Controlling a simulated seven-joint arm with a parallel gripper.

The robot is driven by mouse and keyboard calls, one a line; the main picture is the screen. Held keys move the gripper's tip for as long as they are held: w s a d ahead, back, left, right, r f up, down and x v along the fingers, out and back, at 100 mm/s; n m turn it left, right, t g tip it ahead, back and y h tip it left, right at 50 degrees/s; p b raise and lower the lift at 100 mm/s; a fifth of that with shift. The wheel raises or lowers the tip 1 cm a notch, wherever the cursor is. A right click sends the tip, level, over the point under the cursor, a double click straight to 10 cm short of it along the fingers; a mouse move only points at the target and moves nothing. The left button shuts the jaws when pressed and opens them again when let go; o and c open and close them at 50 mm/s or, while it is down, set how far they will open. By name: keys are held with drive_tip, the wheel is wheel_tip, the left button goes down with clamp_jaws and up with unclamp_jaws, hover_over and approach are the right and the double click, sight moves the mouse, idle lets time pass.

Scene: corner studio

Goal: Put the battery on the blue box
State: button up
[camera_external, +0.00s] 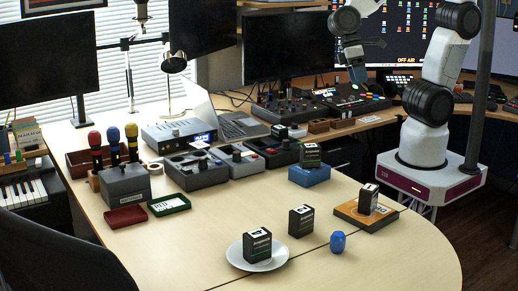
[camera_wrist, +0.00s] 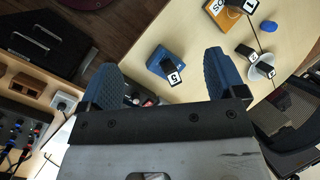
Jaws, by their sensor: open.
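The blue box (camera_external: 309,177) stands near the back of the wooden table, and a black block (camera_external: 310,152) with a pale label sits on it. My gripper (camera_wrist: 160,60) is open and empty, raised well above and away from the table objects.
A small blue object (camera_external: 338,241) stands near the front table edge. Audio devices (camera_external: 197,172), a grey box (camera_external: 125,187) and red and green trays (camera_external: 169,206) fill the left side. Monitors stand behind. The table's front right is mostly clear.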

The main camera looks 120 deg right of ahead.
drive_tip(key=s+a+r+n+t+h, duration=0.1)
drive_tip(key=s+r+n+t+h, duration=0.2)
drive_tip(key=s+r+n, duration=0.3)
wheel_tip(320, 180, up, 2)
drive_tip(key=shift+s+a+r+h, duration=0.15)
drive_tip(key=shift+s+a+h, duration=0.15)
drive_tip(key=shift+h, duration=0.5)
